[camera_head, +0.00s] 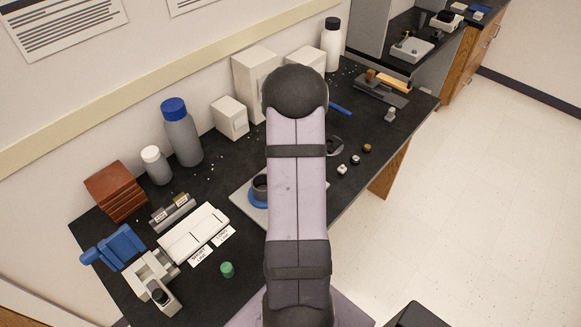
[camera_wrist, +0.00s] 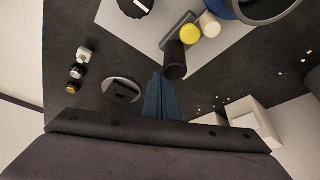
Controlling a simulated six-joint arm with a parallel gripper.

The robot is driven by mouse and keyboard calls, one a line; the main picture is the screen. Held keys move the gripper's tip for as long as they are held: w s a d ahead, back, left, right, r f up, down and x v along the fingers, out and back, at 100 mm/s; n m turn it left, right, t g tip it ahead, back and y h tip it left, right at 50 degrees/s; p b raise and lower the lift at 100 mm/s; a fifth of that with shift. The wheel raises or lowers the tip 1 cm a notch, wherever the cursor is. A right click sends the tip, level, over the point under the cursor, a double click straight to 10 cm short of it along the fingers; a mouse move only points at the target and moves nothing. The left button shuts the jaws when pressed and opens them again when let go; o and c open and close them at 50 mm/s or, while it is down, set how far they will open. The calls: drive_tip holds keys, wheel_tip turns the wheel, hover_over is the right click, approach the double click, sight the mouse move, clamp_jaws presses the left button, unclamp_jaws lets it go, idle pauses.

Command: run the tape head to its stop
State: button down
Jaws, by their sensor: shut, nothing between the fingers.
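I cannot tell for certain which part is the tape head. A long grey device (camera_head: 382,88) with a brown block and an orange bar lies at the back right of the black table, in the head view only. My gripper (camera_wrist: 158,78) shows in the wrist view as narrow blue fingers, shut together and empty. The fingertips appear close to a black cylinder (camera_wrist: 175,60); whether they touch it is unclear. In the head view my own arm hides most of the gripper.
A pale plate (camera_head: 240,194) carries a blue ring with a dark cup. A slotted disc (camera_wrist: 122,90) and several small pieces lie nearby. White boxes (camera_head: 256,84) and bottles (camera_head: 181,135) line the wall. A white case (camera_head: 194,232) and a green cap (camera_head: 227,269) lie front left.

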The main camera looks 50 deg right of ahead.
drive_tip(key=shift+a+b, duration=0.4)
drive_tip(key=shift+a, duration=0.3)
drive_tip(key=shift+d, duration=0.1)
drive_tip(key=shift+d+p, duration=0.4)
drive_tip(key=shift+d, duration=0.3)
drive_tip(key=shift+r, duration=0.1)
wheel_tip(320, 180, up, 7)
drive_tip(key=p, duration=0.5)
idle(0.5)
